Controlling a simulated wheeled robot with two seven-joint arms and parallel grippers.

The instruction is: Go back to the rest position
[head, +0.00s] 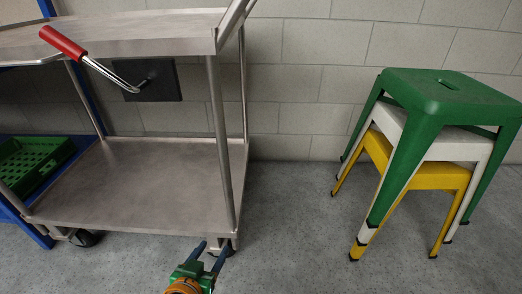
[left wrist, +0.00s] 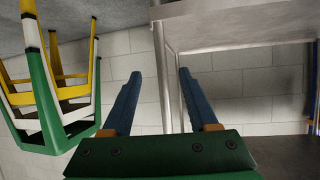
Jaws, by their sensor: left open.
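My left gripper (head: 209,250) shows at the bottom of the head view, in front of the near right corner of a metal trolley (head: 140,190). Its two blue fingers are spread apart with nothing between them. In the left wrist view the open fingers (left wrist: 158,88) frame bare wall and a trolley post. I cannot see whether the fingers touch the trolley. My right gripper is not in either view.
A stack of green, white and yellow stools (head: 450,98) stands on the right. A red-handled lever (head: 62,41) juts out near the trolley's top shelf. A green crate (head: 32,162) sits at the left. Floor (head: 290,225) between trolley and stools is clear.

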